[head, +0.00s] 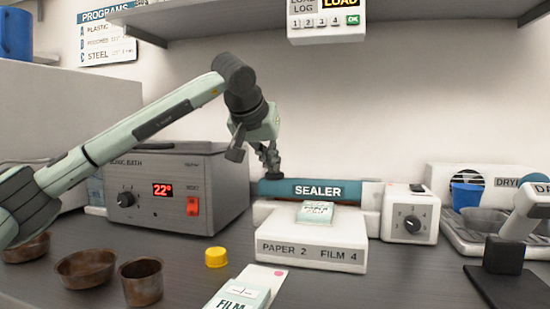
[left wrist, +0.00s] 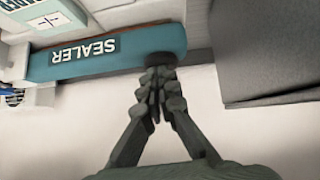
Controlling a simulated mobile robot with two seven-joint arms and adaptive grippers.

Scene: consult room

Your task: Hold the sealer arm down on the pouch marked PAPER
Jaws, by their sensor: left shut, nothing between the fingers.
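The sealer (head: 268,218) stands on the counter, its front marked PAPER 2 and FILM 4. Its teal sealer arm (head: 345,191), lettered SEALER, lies about level behind the pouch and also shows in the left wrist view (left wrist: 60,65). The pouch marked PAPER (head: 315,212) lies on the sealer's top; its rear edge is close to the arm, and I cannot tell whether the arm presses it. My left gripper (head: 271,170) is shut and empty, its tips at the dark knob (left wrist: 160,59) on the arm's left end, seemingly touching. My right gripper is not in view.
A sonic bath (head: 160,165) stands left of the sealer, a dial box (head: 410,222) right of it. In front are a FILM pouch (head: 235,298), a yellow cap (head: 216,257) and brown bowls (head: 85,268).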

